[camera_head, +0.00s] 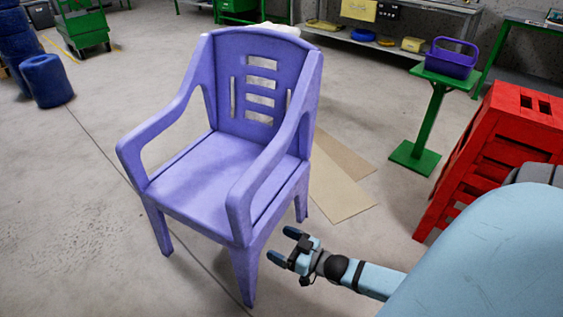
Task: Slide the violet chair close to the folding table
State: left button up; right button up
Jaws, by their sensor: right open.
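The violet chair (214,176) stands upright on the concrete floor in the middle of the head view. It has armrests and a slotted back, and its seat faces the lower left. My right gripper (284,246) is open and empty. In the picture it is just right of the chair's near front leg, below the seat's right side, with a visible gap to the leg. I cannot make out a folding table in this view. My left gripper is not in view.
A red step stool (497,145) stands at the right, beside my arm. A green stand (435,110) holds a purple basket (452,58). Flat cardboard (338,182) lies behind the chair. Blue drums (46,80) and a green cart (82,27) are at the upper left.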

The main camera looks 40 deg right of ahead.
aim_at(248, 228)
jog(key=b+x, duration=0.2)
jog(key=x, duration=0.4)
jog(key=shift+w+f+b, duration=0.1)
jog(key=shift+f+b, duration=0.05)
jog(key=shift+b, duration=0.15)
jog(key=b+x, duration=0.2)
jog(key=x, duration=0.4)
jog(key=shift+w+a, duration=0.2)
jog(key=shift+w, duration=0.1)
jog(key=shift+w+a+b, duration=0.2)
jog(key=shift+w+b, duration=0.1)
jog(key=shift+w, duration=0.15)
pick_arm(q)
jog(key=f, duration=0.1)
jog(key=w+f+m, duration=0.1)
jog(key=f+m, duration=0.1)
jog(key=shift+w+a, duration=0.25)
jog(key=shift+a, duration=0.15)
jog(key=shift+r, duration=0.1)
pick_arm(e)
grip_shut()
